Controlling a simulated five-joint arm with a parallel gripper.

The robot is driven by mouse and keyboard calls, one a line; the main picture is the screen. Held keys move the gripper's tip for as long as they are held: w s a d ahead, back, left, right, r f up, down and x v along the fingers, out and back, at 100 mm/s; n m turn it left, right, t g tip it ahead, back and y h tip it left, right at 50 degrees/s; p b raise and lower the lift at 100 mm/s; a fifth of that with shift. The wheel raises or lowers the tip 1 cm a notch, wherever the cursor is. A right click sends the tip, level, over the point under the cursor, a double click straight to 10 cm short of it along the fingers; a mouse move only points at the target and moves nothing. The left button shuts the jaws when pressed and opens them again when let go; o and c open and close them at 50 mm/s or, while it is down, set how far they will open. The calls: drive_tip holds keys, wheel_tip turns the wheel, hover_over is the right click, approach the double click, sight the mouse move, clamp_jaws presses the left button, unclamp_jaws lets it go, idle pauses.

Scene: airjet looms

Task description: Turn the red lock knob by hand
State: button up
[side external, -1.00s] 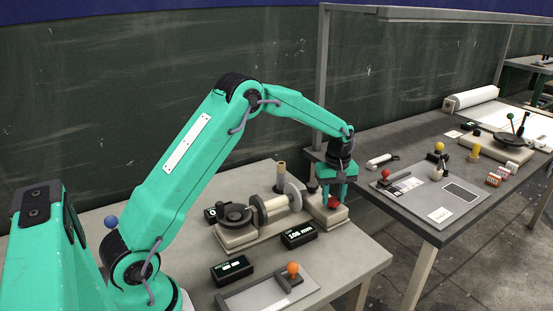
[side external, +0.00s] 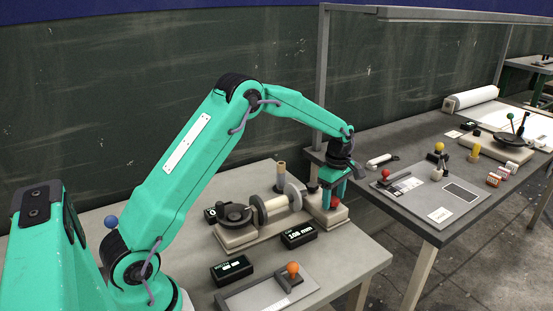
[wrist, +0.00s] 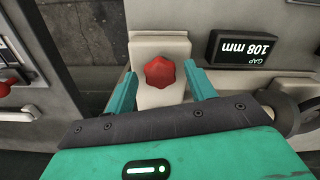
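The red lock knob (wrist: 160,72) is a lobed knob on a pale block (wrist: 160,45) in the wrist view. In the side external view the knob (side external: 335,203) is partly hidden by my gripper (side external: 332,194), which points down over it. In the wrist view my gripper (wrist: 161,76) has one finger on each side of the knob. A gap shows between each finger and the knob, so the gripper is open and holds nothing. The fingers are turned at a slight angle to the block's edges.
A black display (wrist: 245,48) reading "GAP 108 mm" stands beside the block. A spool fixture (side external: 275,206) is left of my gripper. An orange-knobbed slider (side external: 292,270) is nearer the front. A second table (side external: 395,212) with another red knob (side external: 385,174) stands to the right.

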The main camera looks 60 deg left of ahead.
drive_tip(key=shift+r, duration=0.15)
drive_tip(key=shift+r, duration=2.85)
drive_tip(key=shift+r, duration=0.1)
wheel_tip(320, 180, up, 8)
drive_tip(key=shift+f, duration=0.2)
